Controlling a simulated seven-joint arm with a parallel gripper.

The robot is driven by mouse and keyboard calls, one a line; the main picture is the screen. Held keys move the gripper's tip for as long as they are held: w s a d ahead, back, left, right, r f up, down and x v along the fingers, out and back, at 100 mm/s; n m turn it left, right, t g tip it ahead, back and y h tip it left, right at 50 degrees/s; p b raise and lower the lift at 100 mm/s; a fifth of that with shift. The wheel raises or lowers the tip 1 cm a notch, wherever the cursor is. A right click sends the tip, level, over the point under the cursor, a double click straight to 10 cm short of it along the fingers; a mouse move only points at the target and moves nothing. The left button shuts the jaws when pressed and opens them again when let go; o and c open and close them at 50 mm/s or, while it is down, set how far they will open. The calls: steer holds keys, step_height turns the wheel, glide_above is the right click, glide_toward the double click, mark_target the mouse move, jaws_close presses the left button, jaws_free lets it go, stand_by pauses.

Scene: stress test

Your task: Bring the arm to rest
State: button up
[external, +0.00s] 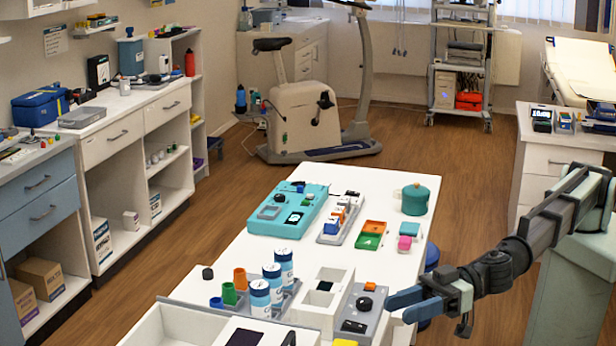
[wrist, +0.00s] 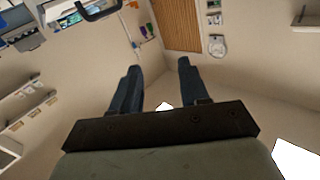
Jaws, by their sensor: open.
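My arm (external: 545,228) reaches in from the right, and its end is by the right edge of the white table (external: 300,183). My gripper (external: 398,309) has blue fingers that point left. They appear near the grey device with a black knob (external: 364,304) in the external view; I cannot tell their height above the table. In the wrist view my gripper (wrist: 158,67) has its two fingers spread apart, with nothing between them. That view faces pale walls and a wooden door (wrist: 178,25), not the tabletop.
The table holds a teal case (external: 288,208), a teal pot (external: 415,198), orange and green trays (external: 371,235), and several white-and-blue canisters (external: 272,284). A grey-green cabinet (external: 572,290) stands under my arm at right.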

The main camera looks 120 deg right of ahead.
steer(key=s+a+f+g, duration=0.1)
steer(key=s+f, duration=0.3)
steer(key=f, duration=0.6)
steer(key=s+d+f+g+h, duration=0.1)
steer(key=s+d+f+g, duration=0.15)
steer(key=d+f, duration=0.55)
steer(key=s+d+f+g+h, duration=0.1)
steer(key=s+d+f+g, duration=0.2)
steer(key=f, duration=0.9)
steer(key=s+d+f+g+h, duration=0.1)
steer(key=s+d+f+g, duration=0.2)
steer(key=s+d+f, duration=0.55)
steer(key=s+d+f+g+h, duration=0.1)
steer(key=s+d+f+g, duration=0.1)
steer(key=s+d+f, duration=0.65)
steer(key=s+d+f+g, duration=0.2)
steer(key=s+f+g, duration=0.1)
steer(key=s+f, duration=0.65)
steer(key=s+d+f+g, duration=0.25)
steer(key=s+f, duration=0.35)
steer(key=s, duration=0.6)
steer(key=s+a+f+n+g+y, duration=0.1)
steer(key=s+g+y, duration=0.3)
steer(key=s, duration=2.2)
steer(key=f+g, duration=0.1)
steer(key=g, duration=0.2)
steer(key=shift+a+f+n+g, duration=0.15)
steer(key=shift+f+n+g, duration=0.05)
steer(key=shift+n+g, duration=0.1)
